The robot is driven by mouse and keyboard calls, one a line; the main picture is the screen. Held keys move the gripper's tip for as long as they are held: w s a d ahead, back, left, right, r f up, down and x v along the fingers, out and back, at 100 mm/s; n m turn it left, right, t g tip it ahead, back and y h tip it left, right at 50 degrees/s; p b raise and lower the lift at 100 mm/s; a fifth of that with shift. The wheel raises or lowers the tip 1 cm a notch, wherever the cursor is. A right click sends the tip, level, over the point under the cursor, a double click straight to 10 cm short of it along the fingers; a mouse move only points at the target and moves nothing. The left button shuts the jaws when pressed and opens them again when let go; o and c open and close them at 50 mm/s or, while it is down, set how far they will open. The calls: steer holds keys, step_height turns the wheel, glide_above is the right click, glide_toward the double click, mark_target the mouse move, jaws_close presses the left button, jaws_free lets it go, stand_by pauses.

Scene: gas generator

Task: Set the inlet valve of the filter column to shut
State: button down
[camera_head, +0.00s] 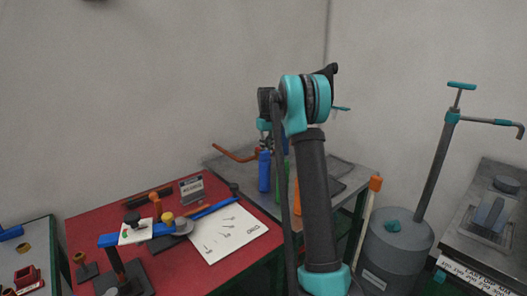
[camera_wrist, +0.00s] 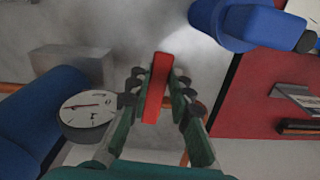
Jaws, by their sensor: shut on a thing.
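A red bar-shaped handle (camera_wrist: 155,92), which looks like the valve lever, stands lengthwise in the middle of the wrist view. My gripper (camera_wrist: 158,80) is shut on it, with one dark finger on each side. A blue cylinder (camera_wrist: 45,110) lies at the left of the wrist view, and another blue body (camera_wrist: 255,25) is at the upper right. My fingertips and the lever are hidden there. The valve body and its marks cannot be made out.
A round white gauge (camera_wrist: 88,106) with a red needle is close left of my gripper. An orange pipe (camera_head: 235,153) bends behind the column. The red table (camera_head: 190,279) holds tools and a white sheet (camera_head: 229,231). A grey tank (camera_head: 395,252) stands at right.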

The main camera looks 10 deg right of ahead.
steer(key=shift+w+d+n, duration=0.2)
steer(key=shift+d+n, duration=0.2)
steer(key=shift+n, duration=0.2)
steer(key=c, duration=1.4)
jaws_free()
steer(key=shift+o, duration=0.2)
steer(key=shift+r, duration=0.15)
step_height(320, 180, up, 12)
